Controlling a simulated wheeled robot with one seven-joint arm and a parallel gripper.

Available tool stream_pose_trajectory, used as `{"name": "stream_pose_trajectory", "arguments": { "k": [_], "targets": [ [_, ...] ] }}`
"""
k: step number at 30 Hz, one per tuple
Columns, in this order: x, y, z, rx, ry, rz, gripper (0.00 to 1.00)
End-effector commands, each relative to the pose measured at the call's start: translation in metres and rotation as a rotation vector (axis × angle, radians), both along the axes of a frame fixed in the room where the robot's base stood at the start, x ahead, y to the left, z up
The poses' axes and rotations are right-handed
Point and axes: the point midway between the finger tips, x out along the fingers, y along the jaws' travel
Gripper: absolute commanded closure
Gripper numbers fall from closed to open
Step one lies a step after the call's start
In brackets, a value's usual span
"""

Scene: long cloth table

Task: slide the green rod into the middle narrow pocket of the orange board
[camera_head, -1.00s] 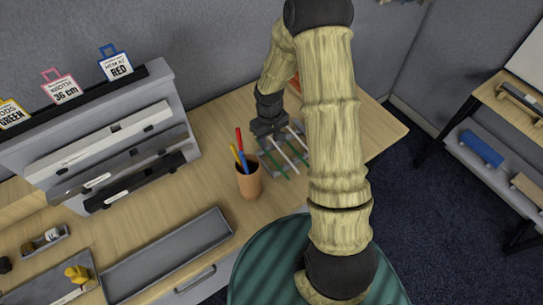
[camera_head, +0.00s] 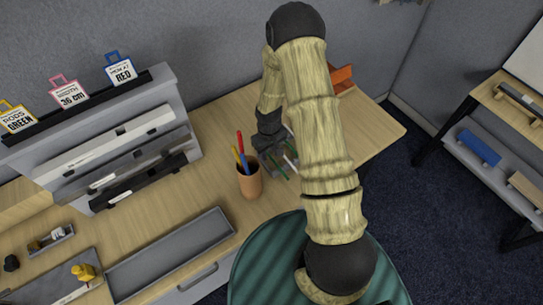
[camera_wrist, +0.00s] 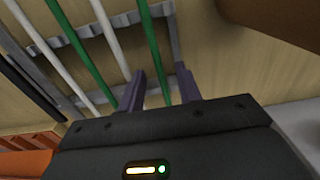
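Green and white rods lie side by side across a grey rack in the wrist view. My gripper (camera_wrist: 160,82) is open there, with its two fingers on either side of one green rod (camera_wrist: 152,45); a gap shows between them. Whether they touch the rod I cannot tell. Another green rod (camera_wrist: 80,45) lies to the left, between two white rods. In the head view my gripper (camera_head: 272,150) is over the rack, hiding most of it. The orange board (camera_head: 341,76) shows partly behind my arm; its pockets are hidden. An orange piece also shows at the wrist view's lower left (camera_wrist: 25,163).
A brown cup (camera_head: 250,181) with coloured pens stands close left of my gripper. A grey stand (camera_head: 165,92) with long bars and tags is at the left. An empty grey tray (camera_head: 170,252) lies in front. Bare table lies right of my arm.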

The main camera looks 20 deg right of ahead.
Motion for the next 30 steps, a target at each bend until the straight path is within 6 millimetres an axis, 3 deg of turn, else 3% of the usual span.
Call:
{"name": "stream_pose_trajectory", "arguments": {
  "k": [17, 23, 30],
  "targets": [
    [0.0002, 0.0001, -0.0027, 0.0, -0.001, 0.0, 0.66],
    [0.0003, 0.0001, -0.0026, 0.0, -0.001, 0.0, 1.0],
    [0.0003, 0.0001, -0.0025, 0.0, -0.001, 0.0, 1.0]
  ]
}}
